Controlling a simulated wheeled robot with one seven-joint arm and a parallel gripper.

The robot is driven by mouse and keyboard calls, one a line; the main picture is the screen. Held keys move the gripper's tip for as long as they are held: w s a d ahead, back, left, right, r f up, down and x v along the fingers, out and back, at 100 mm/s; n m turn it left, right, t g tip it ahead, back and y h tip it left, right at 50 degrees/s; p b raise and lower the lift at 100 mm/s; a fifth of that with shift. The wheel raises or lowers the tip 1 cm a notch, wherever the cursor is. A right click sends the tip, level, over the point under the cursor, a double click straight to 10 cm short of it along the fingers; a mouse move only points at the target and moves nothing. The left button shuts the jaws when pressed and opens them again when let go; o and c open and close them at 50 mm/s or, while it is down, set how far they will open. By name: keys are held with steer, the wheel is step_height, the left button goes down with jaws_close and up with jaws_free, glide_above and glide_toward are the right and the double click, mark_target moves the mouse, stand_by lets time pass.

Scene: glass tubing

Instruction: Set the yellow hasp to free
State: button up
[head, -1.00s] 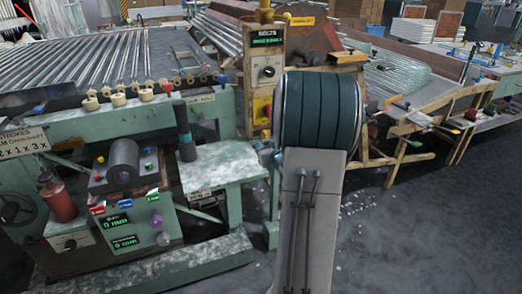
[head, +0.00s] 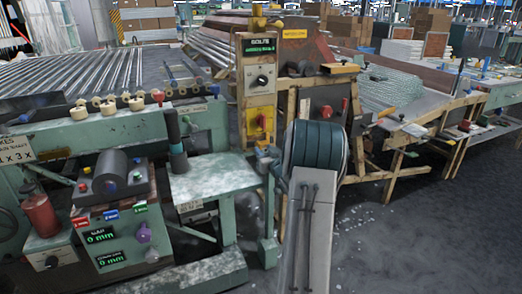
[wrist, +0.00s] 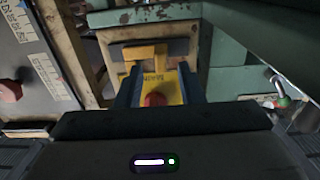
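In the wrist view, a yellow piece with dark lettering (wrist: 153,62), which looks like the hasp, sits ahead between my fingers. A round red part (wrist: 155,99) shows in front of its lower portion. My gripper (wrist: 158,70) is open, with one dark blue finger on each side of the yellow. I cannot tell whether the fingers touch it. In the head view, a yellow fitting with red on it (head: 264,118) is low on an upright control panel (head: 257,97). My arm hides most of my gripper there.
A green frame edge (wrist: 255,30) crosses close by at upper right in the wrist view. A small green and red fitting (wrist: 281,94) is at right. A green machine bench (head: 215,183) stands left of my arm. Open floor (head: 400,235) lies at right.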

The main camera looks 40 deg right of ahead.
mark_target(261, 146)
steer(key=shift+x, duration=1.6)
jaws_close()
